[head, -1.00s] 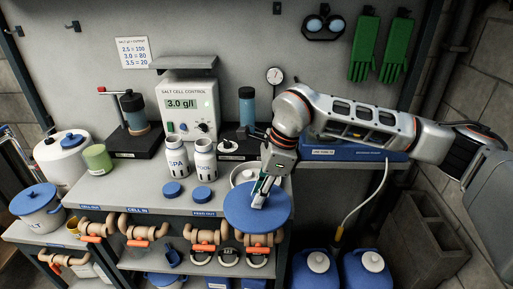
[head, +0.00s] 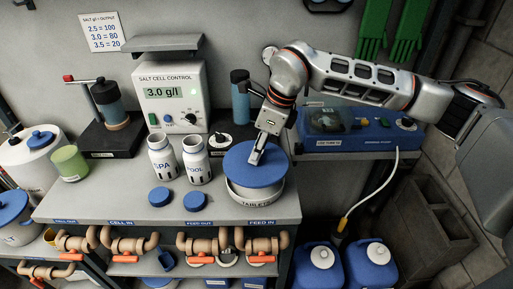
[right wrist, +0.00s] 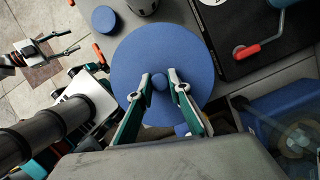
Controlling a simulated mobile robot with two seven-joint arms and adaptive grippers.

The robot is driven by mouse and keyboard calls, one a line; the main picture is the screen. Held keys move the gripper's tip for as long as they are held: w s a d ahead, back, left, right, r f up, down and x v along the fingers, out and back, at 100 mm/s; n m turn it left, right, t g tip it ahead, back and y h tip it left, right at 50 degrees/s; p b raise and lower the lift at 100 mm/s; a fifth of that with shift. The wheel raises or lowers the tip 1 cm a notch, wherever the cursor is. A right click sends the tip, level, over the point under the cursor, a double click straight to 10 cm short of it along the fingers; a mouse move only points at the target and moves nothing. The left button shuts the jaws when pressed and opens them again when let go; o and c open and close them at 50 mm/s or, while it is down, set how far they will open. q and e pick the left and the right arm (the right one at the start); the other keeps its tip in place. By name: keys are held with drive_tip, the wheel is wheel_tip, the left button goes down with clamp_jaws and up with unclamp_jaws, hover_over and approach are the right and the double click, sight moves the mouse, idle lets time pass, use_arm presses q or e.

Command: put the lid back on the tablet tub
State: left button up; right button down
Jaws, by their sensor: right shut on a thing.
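My right gripper (head: 256,157) is shut on the knob of the round blue lid (head: 240,172). The lid is above the white tablet tub (head: 262,201), which stands at the right front of the bench. The lid covers the tub's opening; I cannot tell whether it touches the rim. In the right wrist view, the lid (right wrist: 133,73) is between the right gripper's fingers (right wrist: 160,84) and hides the tub. My left gripper (right wrist: 66,43) shows at the left of that view, apart from the lid, with its fingers spread and empty.
The SPA bottle (head: 162,158) and POOL bottle (head: 196,160) stand left of the tub, with two blue caps (head: 159,196) before them. A blue case (head: 345,140) is at right.

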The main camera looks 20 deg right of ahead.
wheel_tip(320, 180, down, 4)
drive_tip(key=shift+w+r+b, duration=0.1)
drive_tip(key=shift+r+b, duration=0.15)
drive_tip(key=shift+b, duration=0.65)
drive_tip(key=shift+f+b, duration=0.45)
drive_tip(key=shift+f, duration=0.35)
use_arm(q)
drive_tip(key=shift+w+d+f, duration=0.1)
drive_tip(key=shift+w+f, duration=0.15)
drive_tip(key=shift+f, duration=0.35)
drive_tip(key=shift+w+f, duration=0.2)
drive_tip(key=shift+f, duration=0.4)
use_arm(e)
drive_tip(key=shift+f, duration=0.1)
use_arm(q)
drive_tip(key=shift+s+f, duration=0.15)
drive_tip(key=shift+r, duration=0.25)
drive_tip(key=shift+f, duration=0.1)
use_arm(e)
drive_tip(key=shift+f, duration=0.1)
drive_tip(key=c, duration=1.8)
unclamp_jaws()
